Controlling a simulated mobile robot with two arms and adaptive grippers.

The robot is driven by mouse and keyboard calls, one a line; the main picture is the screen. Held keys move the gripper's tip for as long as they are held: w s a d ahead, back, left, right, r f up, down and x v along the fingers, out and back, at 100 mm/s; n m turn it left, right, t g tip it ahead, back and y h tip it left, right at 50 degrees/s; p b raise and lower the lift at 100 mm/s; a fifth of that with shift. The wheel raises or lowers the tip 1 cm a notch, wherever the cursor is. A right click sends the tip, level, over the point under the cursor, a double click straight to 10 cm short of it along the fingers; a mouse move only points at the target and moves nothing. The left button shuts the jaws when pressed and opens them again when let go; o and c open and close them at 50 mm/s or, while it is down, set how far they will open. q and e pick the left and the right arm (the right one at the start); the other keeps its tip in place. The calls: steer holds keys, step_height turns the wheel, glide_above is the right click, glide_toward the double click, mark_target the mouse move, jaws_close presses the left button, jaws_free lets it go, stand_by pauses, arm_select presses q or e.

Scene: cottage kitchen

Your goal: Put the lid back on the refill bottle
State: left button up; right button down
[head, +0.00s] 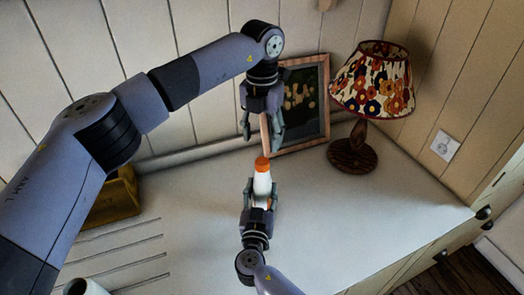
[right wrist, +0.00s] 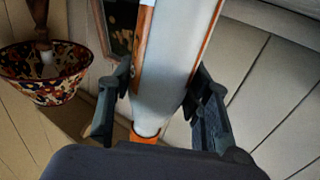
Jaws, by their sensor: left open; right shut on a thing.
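The white refill bottle (head: 262,184) stands upright in my right gripper (head: 260,193), which is shut on its body. The orange lid (head: 262,164) sits at the top of the bottle; how firmly it is seated I cannot tell. In the right wrist view, which appears upside down, the bottle (right wrist: 172,65) runs between the fingers of my right gripper (right wrist: 160,105), with the orange lid (right wrist: 145,138) at its narrow end. My left gripper (head: 263,137) points down, open and empty, just above the lid and apart from it.
A framed picture (head: 318,130) leans on the wall behind the grippers. A lamp with a floral shade (head: 372,90) stands to its right. A yellow box (head: 115,203) is at the left, partly behind my left arm. The white counter (head: 370,215) is clear at the right.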

arm_select(q)
step_height(320, 180, up, 4)
stand_by(0.4)
arm_select(e)
steer(key=c, duration=0.8)
jaws_free()
steer(key=shift+o, duration=0.2)
steer(key=s+a, duration=0.1)
steer(key=s, duration=1.1)
steer(key=shift+a, duration=0.15)
